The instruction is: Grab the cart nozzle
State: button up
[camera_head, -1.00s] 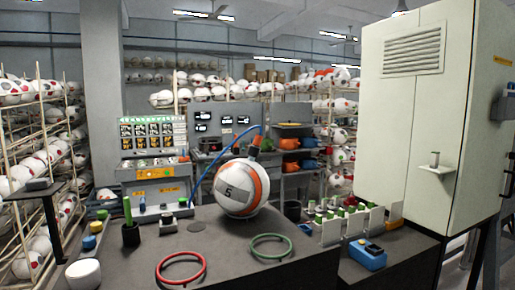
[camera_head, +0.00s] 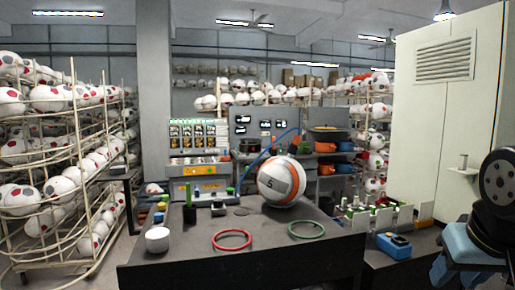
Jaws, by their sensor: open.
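A white and orange ball (camera_head: 276,182) marked 5 sits on the dark table (camera_head: 270,265). A blue hose (camera_head: 258,162) rises behind it from the lower left toward the upper right. A small dark and orange piece (camera_head: 297,146) shows just above the ball near the hose's upper end. It may be the cart nozzle, but it is too small to tell. Part of my arm shows at the right edge, dark and blue. The jaws of my gripper are not visible.
A red ring (camera_head: 232,248) and a green ring (camera_head: 306,238) lie on the table front. A blue box (camera_head: 394,246) is on the lower right surface. A tall pale cabinet (camera_head: 440,130) blocks the right; ball racks (camera_head: 72,100) line the left.

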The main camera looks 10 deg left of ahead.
aim_at(294, 148)
jog(key=u, duration=0.55)
jog(key=i, duration=1)
jog(key=z, duration=0.05)
